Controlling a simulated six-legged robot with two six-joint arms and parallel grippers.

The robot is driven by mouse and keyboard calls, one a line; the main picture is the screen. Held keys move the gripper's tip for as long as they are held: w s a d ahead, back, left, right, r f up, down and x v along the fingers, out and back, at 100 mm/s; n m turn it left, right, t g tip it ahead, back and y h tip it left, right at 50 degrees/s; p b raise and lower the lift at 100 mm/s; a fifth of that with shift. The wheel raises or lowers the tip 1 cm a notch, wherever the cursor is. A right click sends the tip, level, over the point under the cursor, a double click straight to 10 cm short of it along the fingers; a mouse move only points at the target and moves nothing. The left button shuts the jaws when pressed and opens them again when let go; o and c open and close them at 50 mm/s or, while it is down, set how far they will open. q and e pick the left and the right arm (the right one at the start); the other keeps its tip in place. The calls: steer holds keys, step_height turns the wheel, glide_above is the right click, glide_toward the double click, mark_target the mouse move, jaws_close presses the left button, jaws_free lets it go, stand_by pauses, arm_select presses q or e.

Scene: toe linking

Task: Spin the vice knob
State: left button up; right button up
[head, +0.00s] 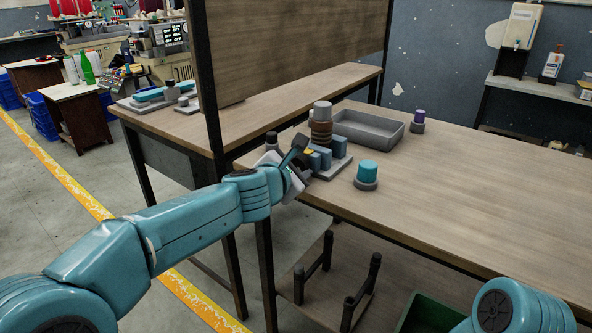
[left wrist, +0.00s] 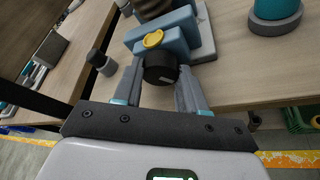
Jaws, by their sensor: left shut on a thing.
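The vice has blue jaws (head: 320,157) on a grey base plate and stands at the left front corner of the workbench. A brown ringed part with a grey top (head: 321,120) stands upright at the vice. In the left wrist view the black vice knob (left wrist: 160,69) sits in front of the blue jaw block (left wrist: 184,34), below a yellow oval (left wrist: 153,39). My left gripper (left wrist: 160,82) is shut on the knob, one finger on each side. In the head view my left gripper (head: 293,168) reaches the vice's near side and hides the knob. My right gripper is out of view.
A grey tray (head: 368,131) lies behind the vice. A teal-capped piece (head: 367,172) and a purple-capped piece (head: 418,119) stand on the bench. A small dark-topped piece (left wrist: 101,62) stands left of the vice. The bench's right side is clear.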

arm_select(q)
steer(key=o, duration=0.8)
steer(key=shift+s, duration=0.1)
steer(key=v, duration=1.6)
steer(key=shift+s, duration=0.1)
